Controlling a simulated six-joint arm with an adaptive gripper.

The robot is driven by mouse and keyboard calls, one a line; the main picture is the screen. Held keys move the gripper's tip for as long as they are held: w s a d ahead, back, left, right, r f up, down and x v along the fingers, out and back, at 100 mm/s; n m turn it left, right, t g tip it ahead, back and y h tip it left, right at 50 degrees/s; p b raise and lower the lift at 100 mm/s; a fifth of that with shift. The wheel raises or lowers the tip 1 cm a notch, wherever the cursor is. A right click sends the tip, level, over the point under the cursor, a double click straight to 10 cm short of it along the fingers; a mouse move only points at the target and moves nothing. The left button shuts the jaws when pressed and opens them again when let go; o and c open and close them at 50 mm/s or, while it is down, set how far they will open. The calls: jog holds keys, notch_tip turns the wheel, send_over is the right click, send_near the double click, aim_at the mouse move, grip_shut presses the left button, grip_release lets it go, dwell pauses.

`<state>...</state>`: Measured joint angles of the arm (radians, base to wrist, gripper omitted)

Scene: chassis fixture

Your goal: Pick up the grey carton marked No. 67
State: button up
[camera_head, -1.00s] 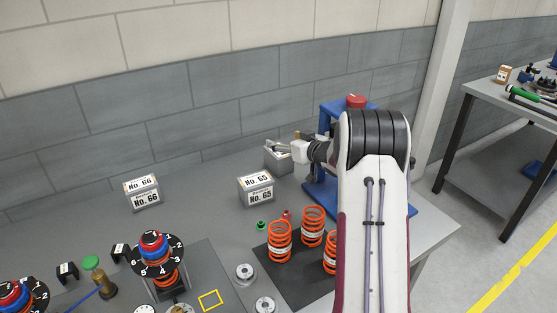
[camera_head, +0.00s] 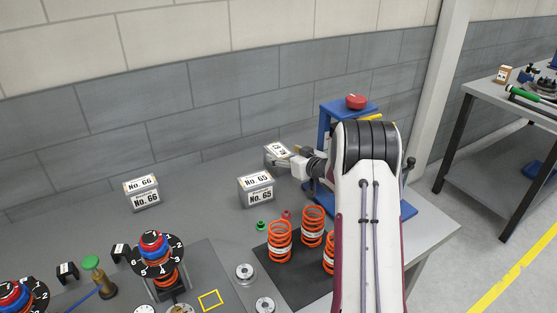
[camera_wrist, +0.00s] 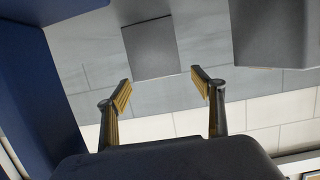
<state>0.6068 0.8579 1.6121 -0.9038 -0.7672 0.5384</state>
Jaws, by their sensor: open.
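A grey carton (camera_head: 274,160) stands at the back of the bench, left of the blue press. Its white top label shows, but the number is too small and partly covered to read; its front is largely hidden by my gripper (camera_head: 283,164). In the wrist view a plain grey carton face (camera_wrist: 150,48) lies ahead of my gripper (camera_wrist: 160,86). The two fingers are spread wide with nothing between them, apart from the carton. Cartons marked No. 65 (camera_head: 256,191) and No. 66 (camera_head: 143,194) stand farther left.
The blue press (camera_head: 335,112) with a red knob is close right of my gripper; its blue side (camera_wrist: 35,80) fills the wrist view's left. Another grey block (camera_wrist: 275,35) is at upper right there. Orange springs (camera_head: 280,241) stand in front. Bench between No. 65 and No. 66 is clear.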

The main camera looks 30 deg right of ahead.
aim_at(279, 154)
jog(key=shift+f, duration=0.25)
jog(key=shift+f, duration=0.55)
jog(key=shift+x, duration=2.5)
jog(key=shift+r, duration=0.1)
jog(key=c, duration=1.6)
jog(key=shift+r, duration=0.15)
notch_tip(279, 154, up, 28)
jog(key=shift+f, duration=0.1)
